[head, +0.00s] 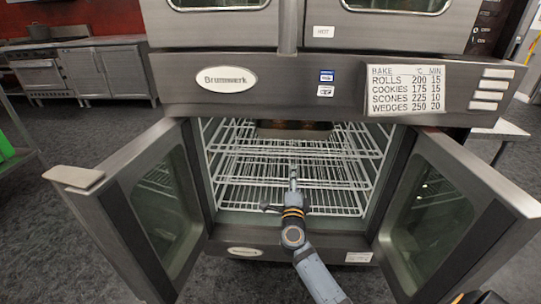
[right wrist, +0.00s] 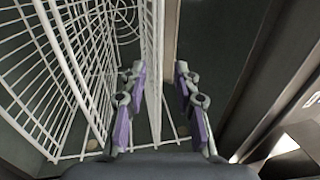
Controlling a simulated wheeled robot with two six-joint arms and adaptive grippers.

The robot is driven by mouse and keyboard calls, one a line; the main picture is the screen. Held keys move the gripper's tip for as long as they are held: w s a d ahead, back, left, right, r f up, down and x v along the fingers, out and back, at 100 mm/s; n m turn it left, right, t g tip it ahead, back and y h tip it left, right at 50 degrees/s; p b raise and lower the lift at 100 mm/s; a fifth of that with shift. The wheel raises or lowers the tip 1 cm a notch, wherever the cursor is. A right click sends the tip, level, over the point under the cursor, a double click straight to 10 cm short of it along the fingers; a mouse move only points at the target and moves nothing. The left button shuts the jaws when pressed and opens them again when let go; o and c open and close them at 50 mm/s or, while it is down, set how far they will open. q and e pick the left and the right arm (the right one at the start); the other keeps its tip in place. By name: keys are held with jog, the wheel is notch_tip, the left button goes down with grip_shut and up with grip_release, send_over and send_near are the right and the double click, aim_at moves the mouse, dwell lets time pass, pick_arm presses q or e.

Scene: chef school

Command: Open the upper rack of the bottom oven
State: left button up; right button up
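The bottom oven (head: 205,98) has both glass doors swung open, the left door (head: 150,215) and the right door (head: 440,210). Several white wire racks sit inside, and the upper rack (head: 240,142) is near the top of the cavity. My right gripper (head: 293,175) is at the oven's opening, in front of the racks. In the right wrist view its purple-padded fingers (right wrist: 160,90) are apart, with a white rack edge (right wrist: 153,50) running between them. I cannot tell whether either finger touches it. My left gripper is not in view.
A tray with brown items (head: 293,130) sits far back in the oven, partly hidden. The top oven (head: 220,25) stands above. A bake-times sign (head: 404,89) is on the front panel. Steel kitchen units (head: 90,70) stand at the back left. Dark floor surrounds the oven.

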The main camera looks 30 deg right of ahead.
aim_at(294, 154)
jog(key=b+x, duration=0.2)
jog(key=x, duration=0.8)
jog(key=shift+w+d, duration=0.15)
jog(key=shift+d, duration=0.05)
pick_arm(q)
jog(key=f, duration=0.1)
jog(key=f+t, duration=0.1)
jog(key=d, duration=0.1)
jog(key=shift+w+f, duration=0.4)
pick_arm(e)
grip_shut()
